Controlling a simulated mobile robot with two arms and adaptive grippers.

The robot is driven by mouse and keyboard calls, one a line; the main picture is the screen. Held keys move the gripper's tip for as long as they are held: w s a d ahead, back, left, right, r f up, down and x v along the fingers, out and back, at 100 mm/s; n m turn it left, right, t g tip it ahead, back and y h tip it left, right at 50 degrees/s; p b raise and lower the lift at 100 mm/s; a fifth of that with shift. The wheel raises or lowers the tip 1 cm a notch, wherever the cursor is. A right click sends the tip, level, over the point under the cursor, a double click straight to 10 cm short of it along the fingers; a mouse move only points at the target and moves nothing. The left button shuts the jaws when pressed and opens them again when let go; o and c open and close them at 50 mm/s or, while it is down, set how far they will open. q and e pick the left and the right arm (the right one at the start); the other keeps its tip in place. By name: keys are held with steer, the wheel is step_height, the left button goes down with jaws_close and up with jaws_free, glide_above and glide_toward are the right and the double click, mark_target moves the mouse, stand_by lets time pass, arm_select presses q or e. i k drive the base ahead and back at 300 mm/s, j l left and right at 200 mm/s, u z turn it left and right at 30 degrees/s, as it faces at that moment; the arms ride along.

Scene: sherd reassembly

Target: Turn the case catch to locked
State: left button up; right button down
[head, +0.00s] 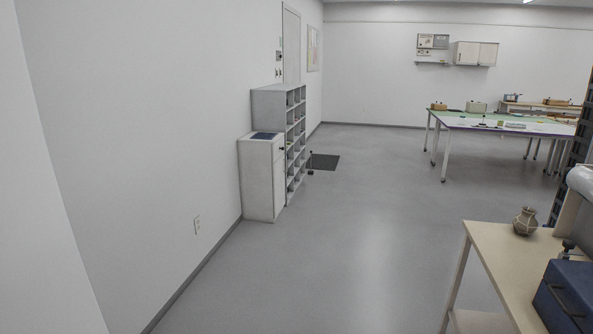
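A dark blue box (567,297), which may be the case, sits on a pale wooden table at the lower right and is cut off by the right edge of the head view. A dark fitting shows on its front side, but I cannot tell whether it is the catch or how it is set. Neither of my grippers is in view.
A small patterned pot (525,221) stands on the pale wooden table (495,250) behind the blue box. A grey cabinet (262,178) and pigeonhole shelf (285,105) line the left wall. Work tables (500,124) stand at the back right. The grey floor (350,240) between is clear.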

mark_target(568, 243)
steer(key=z, duration=1.55)
steer(key=i+l+u, duration=0.1)
steer(key=i+u, duration=0.15)
steer(key=i, duration=0.15)
steer(key=i+l+u, duration=0.3)
steer(key=i+j, duration=0.1)
